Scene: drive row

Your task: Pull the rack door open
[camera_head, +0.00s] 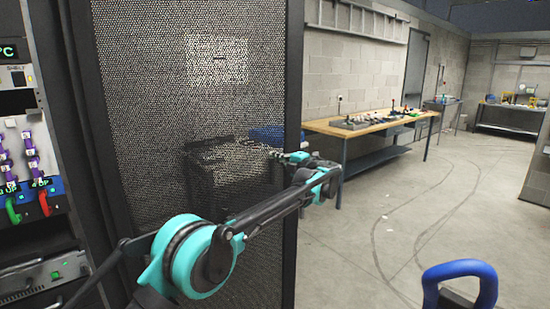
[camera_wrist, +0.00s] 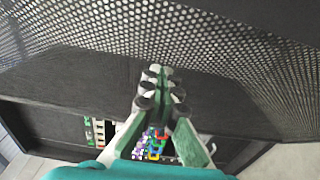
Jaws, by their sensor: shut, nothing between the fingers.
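The rack door (camera_head: 230,100) is a tall black perforated-mesh panel in a dark frame. In the head view it stands swung out from the rack, with the rack's equipment showing to its left. Its mesh also fills the upper part of the wrist view (camera_wrist: 240,45). My gripper (camera_head: 284,155) is near the door's right edge, with my arm crossing in front of the mesh. In the wrist view my gripper (camera_wrist: 160,72) has its fingers together, empty, with the mesh beyond. I cannot tell whether it touches the door. No handle is clearly visible.
Rack equipment (camera_head: 30,165) with purple connectors and red and green plugs is at the left. A wooden workbench (camera_head: 365,124) stands along the back wall. A blue padded handle (camera_head: 460,270) is at the lower right. The concrete floor (camera_head: 410,200) right of the door is mostly clear.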

